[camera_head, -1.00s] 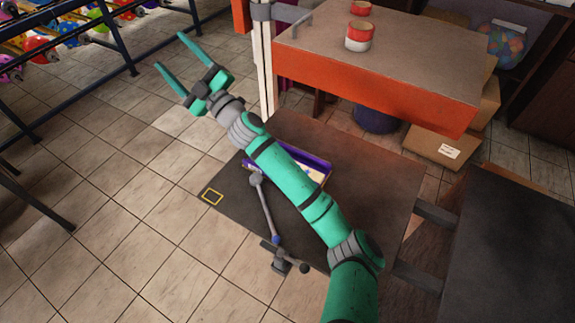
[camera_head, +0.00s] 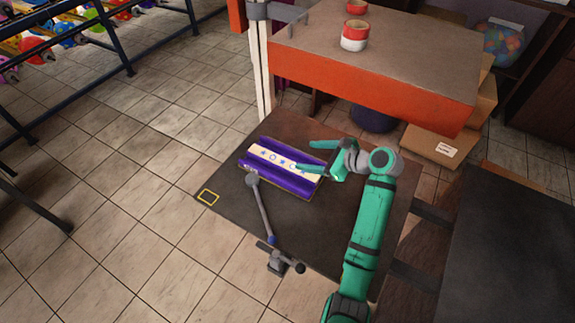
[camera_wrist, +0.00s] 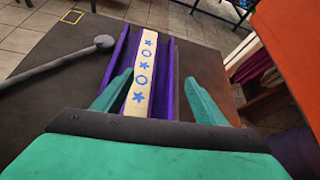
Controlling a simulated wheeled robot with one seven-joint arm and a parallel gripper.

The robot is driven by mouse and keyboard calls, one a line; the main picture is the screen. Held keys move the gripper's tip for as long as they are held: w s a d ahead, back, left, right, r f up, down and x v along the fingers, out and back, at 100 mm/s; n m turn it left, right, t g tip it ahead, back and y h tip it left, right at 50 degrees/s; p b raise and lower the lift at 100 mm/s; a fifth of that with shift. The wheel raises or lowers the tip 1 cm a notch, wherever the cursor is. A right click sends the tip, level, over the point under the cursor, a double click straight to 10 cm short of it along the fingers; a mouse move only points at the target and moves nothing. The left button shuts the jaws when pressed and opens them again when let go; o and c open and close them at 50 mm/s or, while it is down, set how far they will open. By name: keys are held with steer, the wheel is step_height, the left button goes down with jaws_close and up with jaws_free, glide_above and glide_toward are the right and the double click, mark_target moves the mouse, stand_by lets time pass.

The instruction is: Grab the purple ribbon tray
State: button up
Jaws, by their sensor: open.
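The purple ribbon tray (camera_head: 302,187) lies on the dark table. A cream ribbon strip (camera_head: 272,157) with blue stars and rings runs along its middle. My gripper (camera_head: 304,156) is open at the tray's right end, its fingers pointing left. In the wrist view the tray (camera_wrist: 168,92) stretches away lengthwise between the two fingers of my gripper (camera_wrist: 158,88). The near end of the tray is hidden behind the gripper body. I cannot tell whether the fingers touch the tray.
A grey jointed lever (camera_head: 262,212) stands on the table in front of the tray. An orange-sided bench (camera_head: 372,82) with red and white rolls (camera_head: 355,37) rises behind.

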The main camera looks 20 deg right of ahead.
mark_target(283, 163)
steer(key=shift+s+a+f+m+y, duration=0.1)
steer(key=shift+s+a+m+y, duration=0.1)
steer(key=shift+s, duration=0.3)
steer(key=shift+s+a+f+m+y, duration=0.1)
steer(key=shift+s+m+y, duration=0.1)
steer(key=shift+s, duration=0.25)
steer(key=shift+s+a+f, duration=0.1)
steer(key=shift+s+a, duration=0.05)
steer(key=shift+s, duration=0.05)
steer(key=shift+g, duration=0.3)
steer(key=shift+x, duration=5.15)
steer(key=shift+s+a+f, duration=0.1)
steer(key=shift+s, duration=0.05)
steer(key=c, duration=1.4)
